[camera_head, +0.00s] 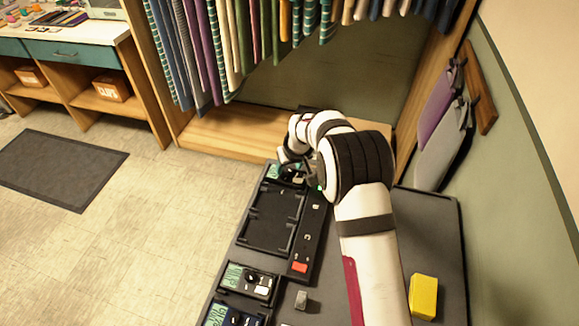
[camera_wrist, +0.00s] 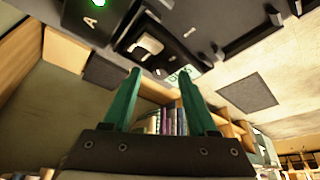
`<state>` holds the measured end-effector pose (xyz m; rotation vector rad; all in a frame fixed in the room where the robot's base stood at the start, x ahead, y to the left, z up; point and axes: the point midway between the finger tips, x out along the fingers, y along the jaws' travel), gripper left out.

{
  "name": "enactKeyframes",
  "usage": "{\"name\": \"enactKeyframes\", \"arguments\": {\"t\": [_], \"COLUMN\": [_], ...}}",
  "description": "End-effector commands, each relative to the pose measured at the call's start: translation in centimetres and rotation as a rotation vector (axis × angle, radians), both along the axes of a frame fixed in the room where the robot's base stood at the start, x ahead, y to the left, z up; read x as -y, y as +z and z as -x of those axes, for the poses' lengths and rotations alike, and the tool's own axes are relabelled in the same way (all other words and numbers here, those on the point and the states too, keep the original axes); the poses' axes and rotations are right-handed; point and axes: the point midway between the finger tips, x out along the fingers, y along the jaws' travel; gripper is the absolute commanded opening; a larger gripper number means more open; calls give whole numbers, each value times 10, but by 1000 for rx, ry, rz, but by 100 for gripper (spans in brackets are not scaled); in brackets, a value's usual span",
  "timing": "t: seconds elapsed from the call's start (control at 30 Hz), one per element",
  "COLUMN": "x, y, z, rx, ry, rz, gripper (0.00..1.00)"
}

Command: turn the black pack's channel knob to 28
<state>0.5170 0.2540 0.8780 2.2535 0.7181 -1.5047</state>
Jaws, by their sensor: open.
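A dark pack with a green-lit screen (camera_head: 273,170) stands in the far slot of the dock, beside my gripper (camera_head: 302,170). It looks black, but my arm covers part of it. In the wrist view the pack shows its pale button (camera_wrist: 147,45) and the edge of its lit screen (camera_wrist: 183,76); the digits are too small and slanted to read. My gripper (camera_wrist: 160,78) has its two green fingers apart with nothing between them, close to the pack's face. I cannot make out the knob clearly there.
The dock (camera_head: 268,218) has empty middle slots and a side strip with a red button (camera_head: 300,267). Two more packs, one dark (camera_head: 262,277) and one navy (camera_head: 218,313), sit nearer. A grey block (camera_head: 301,300) and yellow block (camera_head: 423,296) lie on the table. Hanging cloths are behind.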

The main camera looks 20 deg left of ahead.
Motion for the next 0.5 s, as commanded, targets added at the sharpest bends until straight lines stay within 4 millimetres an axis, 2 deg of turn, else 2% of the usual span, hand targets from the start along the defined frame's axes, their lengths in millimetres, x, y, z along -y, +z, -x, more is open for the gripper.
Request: {"name": "enactKeyframes", "arguments": {"t": [0.1,0.33,0.5], "x": [-2,-2,-2], "y": [-6,-6,-6], "z": [-2,-2,-2], "rx": [0,0,0], "ry": [0,0,0], "rz": [0,0,0], "gripper": [59,59,28]}}
